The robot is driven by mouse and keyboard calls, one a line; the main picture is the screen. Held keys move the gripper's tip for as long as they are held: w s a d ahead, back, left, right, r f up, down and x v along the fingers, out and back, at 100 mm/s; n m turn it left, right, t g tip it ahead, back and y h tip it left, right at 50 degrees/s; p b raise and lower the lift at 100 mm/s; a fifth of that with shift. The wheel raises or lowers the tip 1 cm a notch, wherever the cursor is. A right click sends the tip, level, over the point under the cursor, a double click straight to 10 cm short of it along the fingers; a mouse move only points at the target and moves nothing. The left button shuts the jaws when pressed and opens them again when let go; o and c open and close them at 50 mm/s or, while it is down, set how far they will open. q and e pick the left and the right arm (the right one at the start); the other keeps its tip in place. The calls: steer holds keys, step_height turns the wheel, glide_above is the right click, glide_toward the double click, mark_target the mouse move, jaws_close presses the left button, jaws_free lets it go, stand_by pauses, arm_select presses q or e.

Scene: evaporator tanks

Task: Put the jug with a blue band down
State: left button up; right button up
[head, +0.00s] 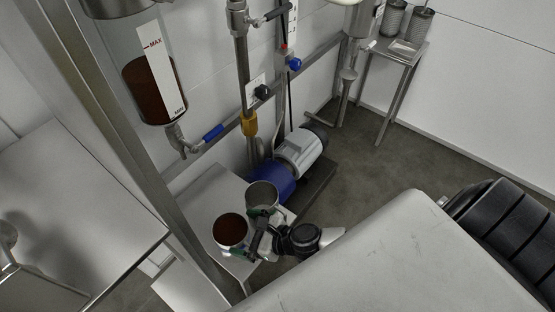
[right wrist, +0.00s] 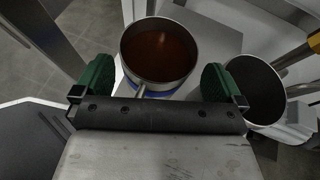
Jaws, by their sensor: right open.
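The jug with a blue band (right wrist: 158,52) is a metal pot holding reddish-brown liquid. It stands upright on a small light table (head: 205,192); the jug also shows in the head view (head: 230,231). A strip of its blue band and part of its handle show at its near side in the right wrist view. My right gripper (head: 258,232) is open, its green-padded fingers spread on either side of the handle, apart from each other. A second, empty-looking metal jug (head: 263,194) stands beside it, close to the right finger in the wrist view (right wrist: 255,92). My left gripper is out of view.
A sight glass with brown liquid (head: 152,90) and a blue-handled valve (head: 212,132) are above the small table. A blue and grey pump (head: 300,152) sits behind the jugs. A metal post (head: 120,140) rises at left, near a steel table (head: 75,190).

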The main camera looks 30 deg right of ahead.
steer(key=shift+v, duration=5.5)
steer(key=a+r+n+g+y, duration=0.1)
steer(key=a+r+n+y, duration=0.3)
steer(key=n, duration=0.6)
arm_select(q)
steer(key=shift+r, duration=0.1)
arm_select(e)
steer(key=s+d+f+n+g+h, duration=0.1)
steer(key=d+f+n+g+h, duration=0.2)
steer(key=n, duration=0.7)
steer(key=s+d+f+n+g+h, duration=0.2)
steer(key=d+f+n+g+h, duration=0.1)
steer(key=f+n+h, duration=0.5)
steer(key=shift+n+g+h, duration=0.4)
steer(key=shift+n+h, duration=0.1)
steer(key=shift+n, duration=0.5)
